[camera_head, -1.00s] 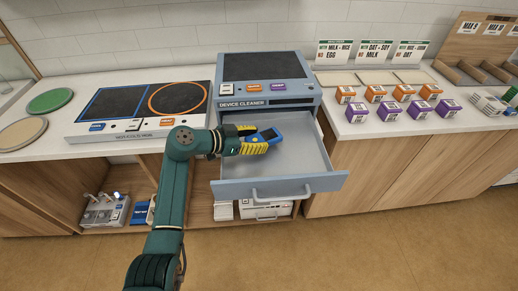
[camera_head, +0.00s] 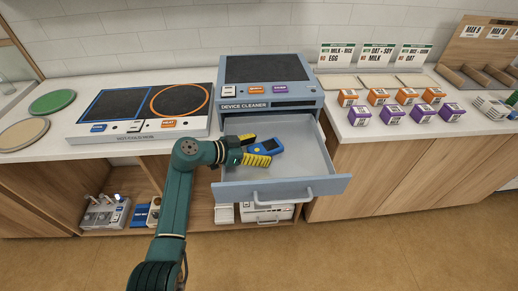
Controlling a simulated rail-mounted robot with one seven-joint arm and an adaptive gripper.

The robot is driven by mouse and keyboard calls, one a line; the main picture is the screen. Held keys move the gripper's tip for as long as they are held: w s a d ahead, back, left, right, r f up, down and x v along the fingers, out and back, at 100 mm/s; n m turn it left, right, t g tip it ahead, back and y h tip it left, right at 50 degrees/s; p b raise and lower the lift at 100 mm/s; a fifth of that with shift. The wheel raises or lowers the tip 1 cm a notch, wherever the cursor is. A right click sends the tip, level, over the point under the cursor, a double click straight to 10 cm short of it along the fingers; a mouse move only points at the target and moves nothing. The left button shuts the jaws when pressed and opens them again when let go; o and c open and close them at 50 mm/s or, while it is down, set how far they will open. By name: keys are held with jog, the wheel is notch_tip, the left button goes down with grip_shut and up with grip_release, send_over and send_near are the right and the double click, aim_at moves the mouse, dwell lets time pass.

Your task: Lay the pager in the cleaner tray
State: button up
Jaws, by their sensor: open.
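The blue pager (camera_head: 266,147) with a dark screen lies inside the cleaner tray (camera_head: 308,160), the pulled-out grey-blue drawer under the device cleaner (camera_head: 265,82). It looks to rest on the tray floor, left of the middle. My gripper (camera_head: 257,149), with yellow-tipped fingers, reaches into the tray from the left. Its fingers are spread apart, one above and one below the pager's left end in the picture. That end is partly hidden by the gripper, and I cannot tell whether a finger touches it.
The tray's front wall with its handle (camera_head: 284,197) stands out past the counter. A two-pad warmer-like unit (camera_head: 145,118) sits left of the cleaner. Orange and purple boxes (camera_head: 391,115) stand on the right counter. The right part of the tray is clear.

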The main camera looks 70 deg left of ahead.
jog(key=p+v, duration=0.1)
jog(key=v, duration=1.1)
jog(key=shift+p, duration=0.35)
jog(key=w+d+r+m, duration=0.1)
jog(key=w+d+r, duration=0.2)
jog(key=w+d, duration=0.5)
jog(key=w+d+r+m, duration=0.1)
jog(key=w+d+r, duration=0.2)
jog(key=w+d, duration=0.5)
jog(key=w+d+r+t, duration=0.1)
jog(key=w+d+r, duration=0.3)
jog(key=w+d, duration=0.15)
jog(key=w+d+r, duration=0.3)
jog(key=w+d, duration=0.1)
jog(key=d, duration=0.3)
jog(key=s+d+r+t, duration=0.1)
jog(key=d+r+t, duration=0.1)
jog(key=d+r, duration=0.45)
jog(key=d+r+t, duration=0.2)
jog(key=d+r, duration=0.1)
jog(key=d, duration=0.6)
jog(key=s+d+r+t+h, duration=0.2)
jog(key=s+d+r+t, duration=0.1)
jog(key=s+d+r, duration=0.5)
jog(key=d, duration=0.2)
jog(key=shift+d+t, duration=0.35)
jog(key=shift+t, duration=0.05)
